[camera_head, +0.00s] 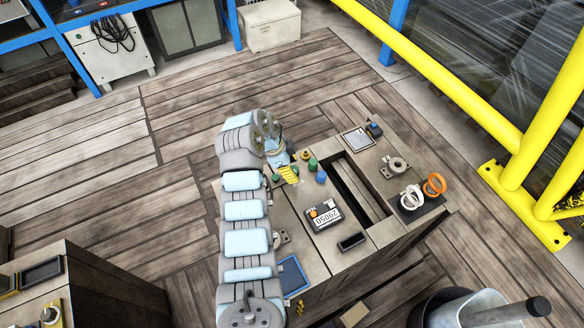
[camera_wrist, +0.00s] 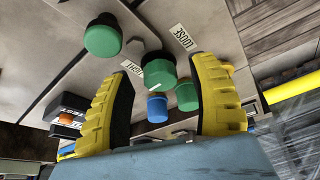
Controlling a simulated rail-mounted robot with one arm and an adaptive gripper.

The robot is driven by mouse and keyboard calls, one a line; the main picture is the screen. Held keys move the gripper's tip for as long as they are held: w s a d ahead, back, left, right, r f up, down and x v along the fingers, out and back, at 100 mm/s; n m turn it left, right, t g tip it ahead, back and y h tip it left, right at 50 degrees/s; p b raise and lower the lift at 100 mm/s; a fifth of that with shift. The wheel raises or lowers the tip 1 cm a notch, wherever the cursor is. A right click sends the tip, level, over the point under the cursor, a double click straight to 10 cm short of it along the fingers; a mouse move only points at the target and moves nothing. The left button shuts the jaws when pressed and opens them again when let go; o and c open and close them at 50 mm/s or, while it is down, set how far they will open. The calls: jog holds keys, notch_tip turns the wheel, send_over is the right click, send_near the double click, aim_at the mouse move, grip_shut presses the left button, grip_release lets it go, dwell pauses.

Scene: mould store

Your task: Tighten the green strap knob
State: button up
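The green strap knob (camera_wrist: 158,72) has a white pointer line and stands between a LOOSE label (camera_wrist: 183,38) and a TIGHT label (camera_wrist: 132,68). My gripper (camera_wrist: 162,66) is open, with one yellow ribbed finger on each side of this knob. Gaps show between the fingers and the knob, so nothing is held. In the head view my gripper (camera_head: 287,173) is over the left part of the bench top, and my arm and fingers hide much of the strap knob there.
Close by are another green knob (camera_wrist: 102,38), a further green knob (camera_wrist: 187,96) and a blue knob (camera_wrist: 157,109).

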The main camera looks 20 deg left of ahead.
jog(key=shift+r, duration=0.15)
jog(key=shift+v, duration=3.6)
